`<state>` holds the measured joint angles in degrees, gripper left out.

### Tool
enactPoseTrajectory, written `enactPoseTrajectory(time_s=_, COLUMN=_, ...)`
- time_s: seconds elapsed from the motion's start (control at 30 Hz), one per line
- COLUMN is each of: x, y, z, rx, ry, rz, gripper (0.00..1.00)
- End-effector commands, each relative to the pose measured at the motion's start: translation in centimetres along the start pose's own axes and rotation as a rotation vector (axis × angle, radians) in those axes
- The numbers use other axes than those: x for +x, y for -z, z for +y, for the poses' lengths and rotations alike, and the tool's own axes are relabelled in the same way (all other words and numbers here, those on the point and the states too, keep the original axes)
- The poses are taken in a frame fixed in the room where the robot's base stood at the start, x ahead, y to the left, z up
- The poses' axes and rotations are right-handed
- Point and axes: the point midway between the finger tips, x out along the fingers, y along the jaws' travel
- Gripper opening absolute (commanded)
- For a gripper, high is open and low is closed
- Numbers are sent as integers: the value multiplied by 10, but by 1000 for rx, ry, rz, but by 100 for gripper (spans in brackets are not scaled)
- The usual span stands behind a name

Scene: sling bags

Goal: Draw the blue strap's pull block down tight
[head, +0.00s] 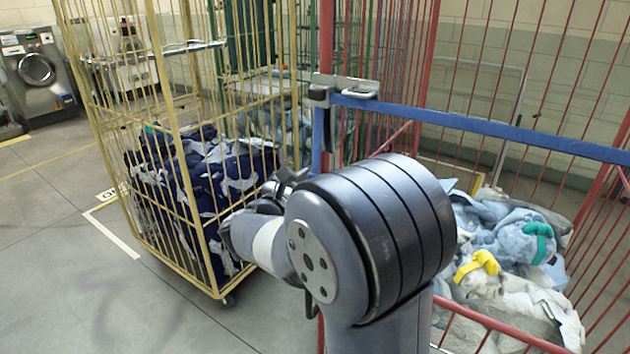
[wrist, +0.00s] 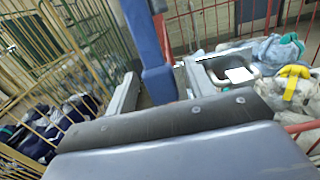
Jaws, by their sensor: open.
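The blue strap (head: 480,124) runs across the top front of the red cage, from a metal buckle (head: 345,88) at the corner post towards the right. Its blue tail (head: 318,145) hangs below the buckle, and its lower part is hidden behind my arm in the head view. In the wrist view the tail (wrist: 143,35) comes down to a wider blue block-like end (wrist: 158,85), which I take for the pull block. My gripper (wrist: 160,92) is open, with one finger on each side of that end. I cannot tell whether either finger touches it.
The red cage (head: 575,250) holds pale blue and white bags with yellow (head: 477,264) and teal (head: 538,240) straps. A yellow cage (head: 160,90) with navy and white bags (head: 215,180) stands close on the left. Grey floor (head: 60,270) is clear at the front left.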

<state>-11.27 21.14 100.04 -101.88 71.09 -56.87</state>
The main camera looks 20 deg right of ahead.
Motion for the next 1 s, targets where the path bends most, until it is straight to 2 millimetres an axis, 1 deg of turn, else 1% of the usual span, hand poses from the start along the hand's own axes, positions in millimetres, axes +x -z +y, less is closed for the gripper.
enactPoseTrajectory(time_s=0.17, x=-29, y=1, z=1, rx=1, ry=-6, rz=0, gripper=51)
enactPoseTrajectory(time_s=0.3, x=-56, y=1, z=2, rx=0, ry=-7, rz=1, gripper=51)
enactPoseTrajectory(time_s=0.5, x=-86, y=1, z=1, rx=0, ry=-5, rz=1, gripper=51)
enactPoseTrajectory(time_s=0.6, x=-95, y=1, z=1, rx=-1, ry=-4, rz=1, gripper=51)
enactPoseTrajectory(time_s=0.7, x=-100, y=1, z=0, rx=-2, ry=-2, rz=1, gripper=51)
enactPoseTrajectory(time_s=1.0, x=-102, y=1, z=0, rx=-2, ry=-1, rz=2, gripper=51)
